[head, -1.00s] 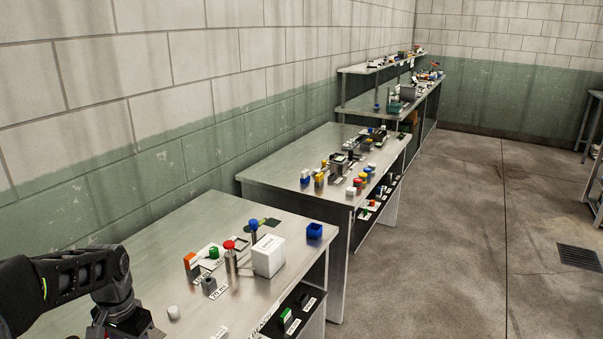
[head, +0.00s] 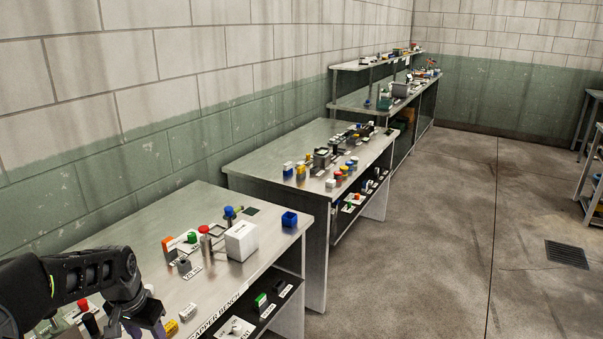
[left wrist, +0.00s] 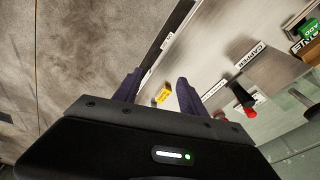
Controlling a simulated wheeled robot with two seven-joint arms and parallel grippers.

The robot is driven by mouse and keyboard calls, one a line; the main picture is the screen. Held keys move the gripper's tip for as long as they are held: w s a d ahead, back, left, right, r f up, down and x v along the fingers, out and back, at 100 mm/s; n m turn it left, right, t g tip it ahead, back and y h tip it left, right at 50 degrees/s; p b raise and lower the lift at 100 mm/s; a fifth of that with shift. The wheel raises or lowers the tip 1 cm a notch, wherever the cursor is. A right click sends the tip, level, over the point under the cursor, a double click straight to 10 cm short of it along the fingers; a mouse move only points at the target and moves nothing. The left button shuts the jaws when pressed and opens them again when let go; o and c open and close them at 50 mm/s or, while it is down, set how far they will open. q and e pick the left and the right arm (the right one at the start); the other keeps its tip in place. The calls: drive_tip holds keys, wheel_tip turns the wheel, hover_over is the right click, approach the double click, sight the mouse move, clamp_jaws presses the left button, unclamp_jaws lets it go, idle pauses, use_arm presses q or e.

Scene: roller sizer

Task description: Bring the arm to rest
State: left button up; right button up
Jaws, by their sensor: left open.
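My left arm comes in from the left in the head view, and its gripper (head: 146,329) hangs over the front left part of the near bench (head: 130,240). The fingertips are partly cut off by the bottom edge there. In the left wrist view the two dark purple fingers of the left gripper (left wrist: 158,88) are apart, with nothing held between them. A small yellow block (left wrist: 163,93) lies on the bench beyond the fingers; it also shows in the head view (head: 171,328). My right gripper is in neither view.
On the near bench stand a white box (head: 241,241), a blue bin (head: 289,219), a red-topped post (head: 205,240) and a blue-topped post (head: 229,215). A shelf below the top holds small items. More benches continue along the wall.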

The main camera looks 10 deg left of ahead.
use_arm(q)
drive_tip(key=w+d+f+n+t+h, duration=0.2)
drive_tip(key=w+d+f+t+h, duration=0.15)
drive_tip(key=d+f, duration=1.5)
drive_tip(key=s+d+f+g, duration=0.2)
drive_tip(key=s+d+f, duration=0.2)
drive_tip(key=s+d, duration=0.6)
drive_tip(key=s+d+f+m+g+h, duration=0.1)
drive_tip(key=s+d+f, duration=0.4)
drive_tip(key=s+d, duration=0.5)
drive_tip(key=shift+d+f+g, duration=0.3)
drive_tip(key=shift+d+g, duration=0.3)
drive_tip(key=shift+g, duration=0.25)
drive_tip(key=shift+h, duration=0.25)
